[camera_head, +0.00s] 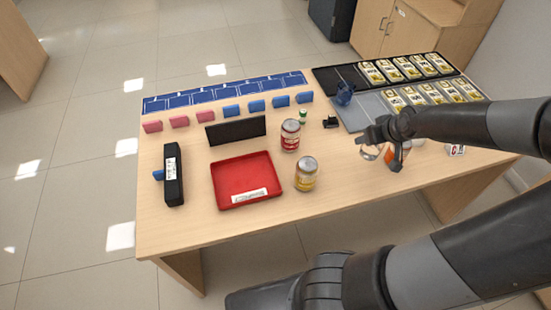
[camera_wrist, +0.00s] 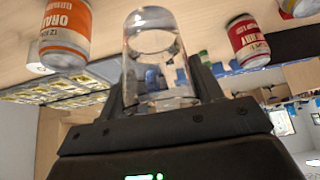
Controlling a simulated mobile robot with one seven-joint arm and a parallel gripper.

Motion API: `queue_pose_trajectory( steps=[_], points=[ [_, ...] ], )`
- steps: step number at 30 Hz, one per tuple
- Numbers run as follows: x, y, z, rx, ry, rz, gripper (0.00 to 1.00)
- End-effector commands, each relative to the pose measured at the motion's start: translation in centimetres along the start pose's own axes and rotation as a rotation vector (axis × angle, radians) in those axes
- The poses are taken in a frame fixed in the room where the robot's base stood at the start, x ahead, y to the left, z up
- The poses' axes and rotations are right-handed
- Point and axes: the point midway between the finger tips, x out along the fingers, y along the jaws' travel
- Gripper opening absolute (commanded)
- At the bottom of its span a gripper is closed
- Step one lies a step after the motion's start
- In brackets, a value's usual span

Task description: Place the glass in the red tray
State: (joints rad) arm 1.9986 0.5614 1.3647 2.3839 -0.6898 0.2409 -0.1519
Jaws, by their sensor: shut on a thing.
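The clear glass (camera_wrist: 152,50) stands between the two fingers of my gripper (camera_wrist: 160,85) in the wrist view, and the fingers are shut on it. In the head view my gripper (camera_head: 380,138) is over the right part of the counter, with the glass (camera_head: 369,153) showing faintly below it. I cannot tell whether the glass touches the counter. The red tray (camera_head: 245,170) lies flat and empty at the left middle of the counter, with a white label on its front edge. My gripper is well to the right of it.
A yellow can (camera_head: 306,174) and a red can (camera_head: 290,136) stand between the tray and my gripper. An orange can (camera_wrist: 64,35) is close beside the glass. A black upright panel (camera_head: 236,130) stands behind the tray, and a black box (camera_head: 173,175) lies left.

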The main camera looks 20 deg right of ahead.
Motion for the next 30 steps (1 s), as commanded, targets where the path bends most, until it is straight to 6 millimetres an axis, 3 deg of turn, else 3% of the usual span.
queue_pose_trajectory(
  steps=[20,30],
  points=[
    [-4.8,0.1,-3.0,0.002,0.002,0.002,0.32],
    [-3.8,-3.6,-4.3,-0.144,0.002,-0.094,0.32]
  ],
)
